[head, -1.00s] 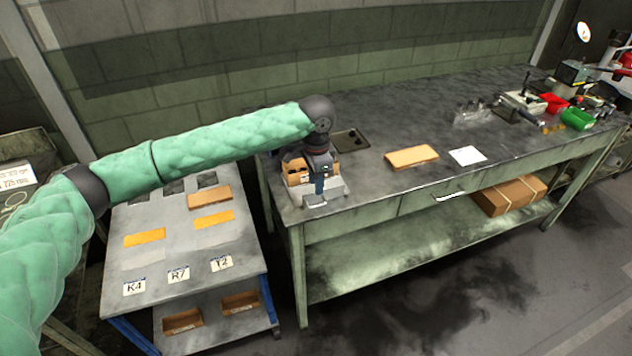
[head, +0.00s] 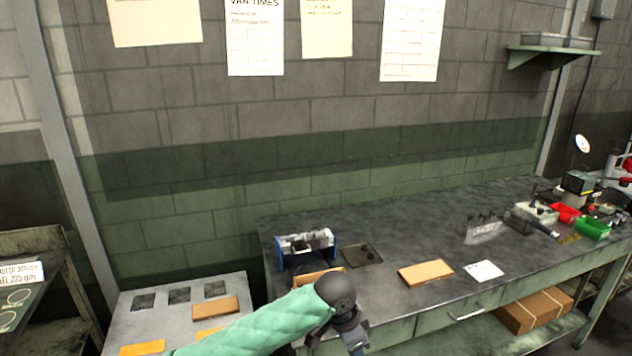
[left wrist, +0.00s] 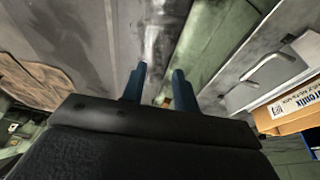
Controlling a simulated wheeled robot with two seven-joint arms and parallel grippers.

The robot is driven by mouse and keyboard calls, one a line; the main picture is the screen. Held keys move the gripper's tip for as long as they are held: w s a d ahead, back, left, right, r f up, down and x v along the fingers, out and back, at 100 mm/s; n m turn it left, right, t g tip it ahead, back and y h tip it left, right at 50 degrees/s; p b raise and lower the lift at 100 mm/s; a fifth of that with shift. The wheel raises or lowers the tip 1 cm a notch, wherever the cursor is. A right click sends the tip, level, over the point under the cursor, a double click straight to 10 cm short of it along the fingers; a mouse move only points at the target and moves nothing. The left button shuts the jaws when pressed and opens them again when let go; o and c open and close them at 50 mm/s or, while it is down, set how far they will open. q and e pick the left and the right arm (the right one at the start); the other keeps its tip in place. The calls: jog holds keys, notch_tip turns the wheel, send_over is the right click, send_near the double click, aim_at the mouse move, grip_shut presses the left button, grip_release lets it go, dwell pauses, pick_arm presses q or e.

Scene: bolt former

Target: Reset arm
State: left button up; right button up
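My left arm comes in from the bottom of the head view, and its gripper (head: 356,346) hangs at the front edge of the long dark workbench (head: 400,215), partly cut off by the picture's lower edge. In the left wrist view the two blue fingers (left wrist: 159,88) stand apart with nothing between them, so the left gripper is open and empty. Behind them lie the bench edge and a green panel. My right gripper is in neither view.
A blue-ended fixture (head: 305,246) and a tan box (head: 316,277) stand on the bench near the arm. A tan slab (head: 425,272) and a white card (head: 484,270) lie right of it. A lower grey table (head: 230,287) is at left. A drawer handle (left wrist: 268,68) shows close by.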

pick_arm(q)
jog(key=s+a+f+n+t+h, duration=0.25)
jog(key=s+f+n, duration=0.2)
jog(key=s, duration=0.35)
jog(key=s+a+f+n+y, duration=0.2)
jog(key=s+a+f+n, duration=0.1)
jog(key=s+a, duration=0.5)
jog(key=s+a+f+n+y, duration=0.25)
jog(key=s+a, duration=0.25)
jog(key=a, duration=0.6)
jog(key=s+a+f+n+y, duration=0.15)
jog(key=s+a+f, duration=0.25)
jog(key=s+a, duration=0.4)
jog(key=s+d+f+g, duration=0.1)
jog(key=f, duration=1.6)
jog(key=s+d+f+h, duration=0.1)
jog(key=s+d+f, duration=0.1)
jog(key=f, duration=1.5)
jog(key=shift+f+n+g, duration=0.2)
jog(key=shift+n+g, duration=0.15)
jog(key=shift+d, duration=0.1)
